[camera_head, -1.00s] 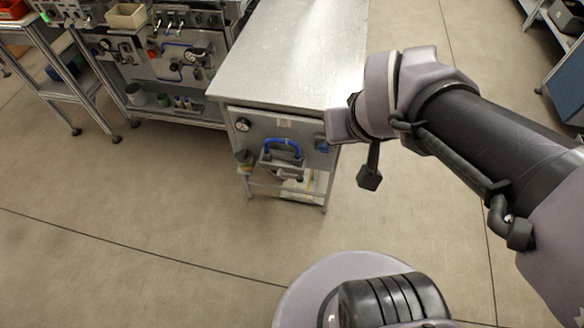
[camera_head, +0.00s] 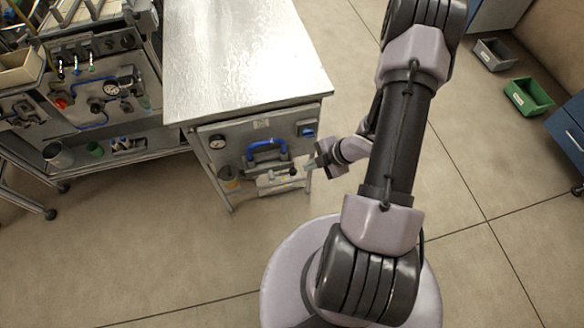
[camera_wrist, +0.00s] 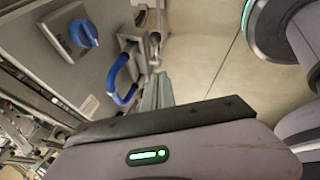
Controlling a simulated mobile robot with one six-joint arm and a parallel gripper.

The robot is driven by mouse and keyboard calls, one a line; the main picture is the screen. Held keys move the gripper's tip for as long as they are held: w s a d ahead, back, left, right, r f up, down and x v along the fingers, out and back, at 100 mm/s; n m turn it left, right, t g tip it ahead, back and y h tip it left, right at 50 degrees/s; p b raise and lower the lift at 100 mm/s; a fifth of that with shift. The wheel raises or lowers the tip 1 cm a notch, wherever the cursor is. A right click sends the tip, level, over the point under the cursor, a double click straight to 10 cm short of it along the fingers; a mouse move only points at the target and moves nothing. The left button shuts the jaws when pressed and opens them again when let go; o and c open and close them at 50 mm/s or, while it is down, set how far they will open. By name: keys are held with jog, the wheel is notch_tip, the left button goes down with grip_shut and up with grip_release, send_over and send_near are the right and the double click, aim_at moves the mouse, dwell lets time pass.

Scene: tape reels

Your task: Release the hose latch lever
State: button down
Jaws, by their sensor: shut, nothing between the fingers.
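A blue hose loop (camera_head: 266,146) curves out of the front panel of a metal bench, over a grey bracket-like fitting (camera_head: 268,163). The hose also shows in the wrist view (camera_wrist: 118,78), with the fitting (camera_wrist: 131,42) at its upper end. I cannot clearly make out which small part of the fitting is the latch lever. My gripper (camera_head: 312,165) is just right of the fitting, in front of the panel's right edge, and appears apart from it. In the wrist view its narrow grey fingers (camera_wrist: 158,92) are together, to the right of the hose, with nothing held.
A blue knob (camera_head: 307,132) sits on the panel's upper right; it is large in the wrist view (camera_wrist: 84,34). A round gauge (camera_head: 217,142) is at the panel's left. The bench top (camera_head: 245,55) is bare. A green bin (camera_head: 528,97) stands on the floor at right.

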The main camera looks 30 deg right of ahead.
jog(key=b, duration=0.6)
send_over(296, 171)
jog(key=s+a, duration=0.3)
notch_tip(296, 171, down, 9)
jog(key=shift+w+d+f+b, duration=0.2)
jog(key=shift+w+d+f, duration=0.15)
jog(key=shift+f, duration=0.2)
jog(key=shift+w+d+f+b, duration=0.25)
jog(key=shift+d+f, duration=0.15)
jog(key=shift+f, duration=0.15)
jog(key=shift+w+d+f, duration=0.2)
jog(key=shift+f, duration=0.05)
